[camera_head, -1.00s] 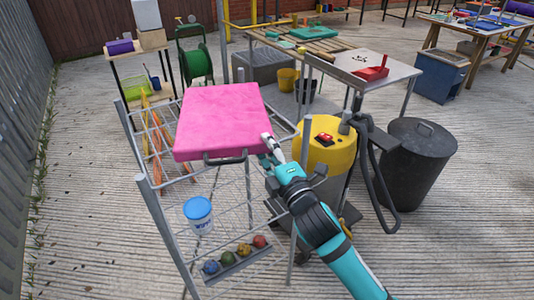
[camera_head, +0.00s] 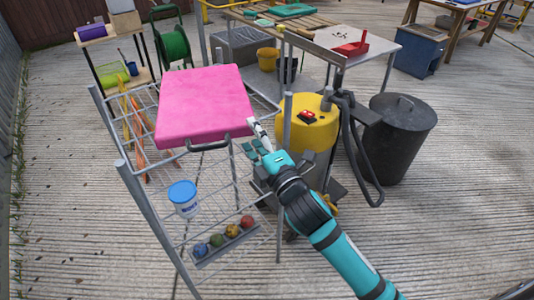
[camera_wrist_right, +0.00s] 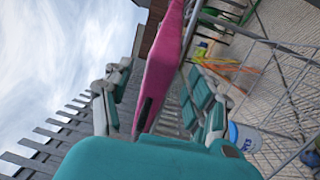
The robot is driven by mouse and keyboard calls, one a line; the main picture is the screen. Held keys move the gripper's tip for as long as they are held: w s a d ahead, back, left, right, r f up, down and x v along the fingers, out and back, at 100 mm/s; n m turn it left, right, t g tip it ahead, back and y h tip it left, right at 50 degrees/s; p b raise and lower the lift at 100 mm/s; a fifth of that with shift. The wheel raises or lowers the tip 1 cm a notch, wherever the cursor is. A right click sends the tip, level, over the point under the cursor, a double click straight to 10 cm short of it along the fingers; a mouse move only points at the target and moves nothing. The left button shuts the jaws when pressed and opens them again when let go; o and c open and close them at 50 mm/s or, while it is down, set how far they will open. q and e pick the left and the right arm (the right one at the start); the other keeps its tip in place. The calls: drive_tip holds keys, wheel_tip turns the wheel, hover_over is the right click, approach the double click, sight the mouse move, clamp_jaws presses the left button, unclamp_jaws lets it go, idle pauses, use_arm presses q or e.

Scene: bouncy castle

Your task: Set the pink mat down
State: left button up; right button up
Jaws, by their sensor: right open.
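The pink mat (camera_head: 204,104), a thick slab with a dark handle on its front edge, lies flat on top of the wire rack (camera_head: 133,192). My right gripper (camera_head: 256,140) is at the mat's front right corner, beside the handle. In the right wrist view, the mat (camera_wrist_right: 165,62) extends between the spread fingers of my right gripper (camera_wrist_right: 160,108). The gripper is open; I cannot tell whether a finger still touches the mat. My left gripper is not in view.
A white tub with a blue lid (camera_head: 184,198) and several coloured balls (camera_head: 232,230) sit lower on the rack. A yellow drum (camera_head: 308,128) and a dark lidded bin (camera_head: 397,140) stand right of it. A table with a red object (camera_head: 352,48) is behind. Floor at front right is clear.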

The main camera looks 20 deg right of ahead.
drive_tip(key=b+v, duration=0.1)
drive_tip(key=v, duration=0.8)
drive_tip(key=shift+s, duration=0.4)
drive_tip(key=shift+d, duration=0.1)
wheel_tip(320, 180, down, 21)
drive_tip(key=w+d+m+g+h+p, duration=0.2)
drive_tip(key=w+m+g, duration=0.1)
drive_tip(key=m+g, duration=0.2)
drive_tip(key=s+d+f+m+g+p, duration=0.1)
drive_tip(key=s+d+f+m+g, duration=0.15)
drive_tip(key=f, duration=0.65)
drive_tip(key=s+d+f+m+g, duration=0.1)
drive_tip(key=s+f, duration=0.3)
drive_tip(key=f, duration=0.5)
drive_tip(key=s+d+f+m+g+h+p, duration=0.15)
drive_tip(key=s+f+m+g, duration=0.25)
drive_tip(key=s+f, duration=0.95)
drive_tip(key=s+f+m+g, duration=0.2)
drive_tip(key=s+f, duration=0.2)
drive_tip(key=s, duration=0.6)
drive_tip(key=s+f+m+g+p, duration=0.1)
drive_tip(key=s+f+m+g, duration=0.1)
drive_tip(key=s, duration=0.8)
wheel_tip(320, 180, down, 2)
drive_tip(key=shift+d+f+m+g, duration=0.2)
drive_tip(key=shift+d+m+g, duration=0.15)
drive_tip(key=shift+d+m, duration=0.1)
